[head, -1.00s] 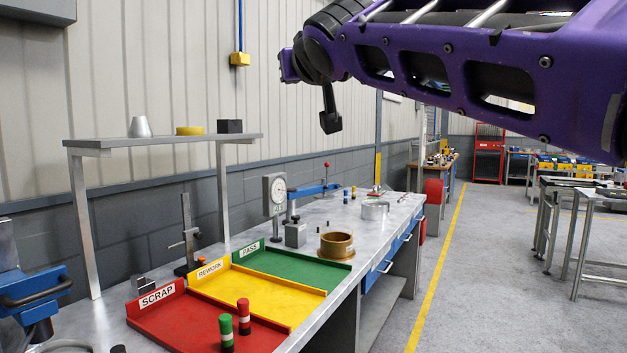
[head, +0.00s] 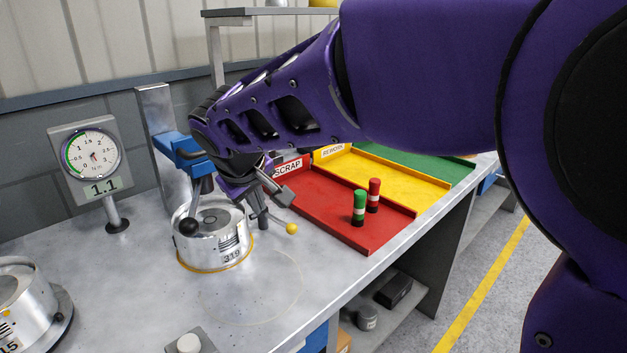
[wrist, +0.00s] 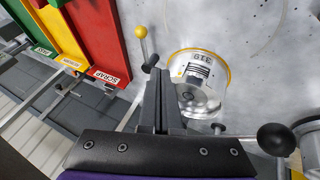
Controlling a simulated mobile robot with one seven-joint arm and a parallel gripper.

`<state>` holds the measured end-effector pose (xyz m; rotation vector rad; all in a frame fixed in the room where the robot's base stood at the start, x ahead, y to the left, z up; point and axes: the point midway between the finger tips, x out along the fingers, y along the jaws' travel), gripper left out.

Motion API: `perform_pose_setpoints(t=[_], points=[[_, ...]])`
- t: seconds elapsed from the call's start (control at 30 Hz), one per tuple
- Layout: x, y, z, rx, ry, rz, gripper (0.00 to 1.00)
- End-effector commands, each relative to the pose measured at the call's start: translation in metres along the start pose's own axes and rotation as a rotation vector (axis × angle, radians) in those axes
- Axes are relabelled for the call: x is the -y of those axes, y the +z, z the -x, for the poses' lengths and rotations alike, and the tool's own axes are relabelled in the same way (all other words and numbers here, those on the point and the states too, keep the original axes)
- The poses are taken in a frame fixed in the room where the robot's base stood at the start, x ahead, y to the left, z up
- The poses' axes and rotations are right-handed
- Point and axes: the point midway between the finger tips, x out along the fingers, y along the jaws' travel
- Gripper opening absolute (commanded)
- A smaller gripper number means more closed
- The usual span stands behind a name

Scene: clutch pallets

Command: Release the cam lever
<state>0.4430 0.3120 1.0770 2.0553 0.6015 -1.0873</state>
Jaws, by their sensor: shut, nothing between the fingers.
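A silver drum marked 319 (head: 215,238) sits on a yellow ring on the bench; it also shows in the wrist view (wrist: 205,82). A short lever with a yellow ball (head: 291,229) sticks out low beside it; the yellow ball (wrist: 141,31) is just beyond my fingertips in the wrist view. A longer lever with a black ball (head: 188,227) hangs in front of the drum, and its ball (wrist: 276,139) is at right in the wrist view. Which one is the cam lever is not labelled. My gripper (wrist: 162,78) is shut and empty, pointing down beside the drum.
A second silver drum (head: 25,300) is at the lower left. The red scrap tray (head: 330,232), with a green and a red marker, lies right of my gripper.

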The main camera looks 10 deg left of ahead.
Motion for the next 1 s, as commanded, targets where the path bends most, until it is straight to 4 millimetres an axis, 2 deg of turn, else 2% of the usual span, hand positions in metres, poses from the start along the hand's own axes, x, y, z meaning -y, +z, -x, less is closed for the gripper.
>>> perform_pose_setpoints(t=[0.37, 0.53, 0.67, 1.0], points=[[0.004, 0.002, -0.002, 0.008, -0.006, 0.008, 0.0], [0.004, 0.003, -0.013, 0.01, -0.006, 0.007, 0.0], [0.005, 0.004, -0.035, 0.011, -0.007, 0.008, 0.0], [0.005, 0.004, -0.107, 0.01, -0.006, 0.007, 0.0]])
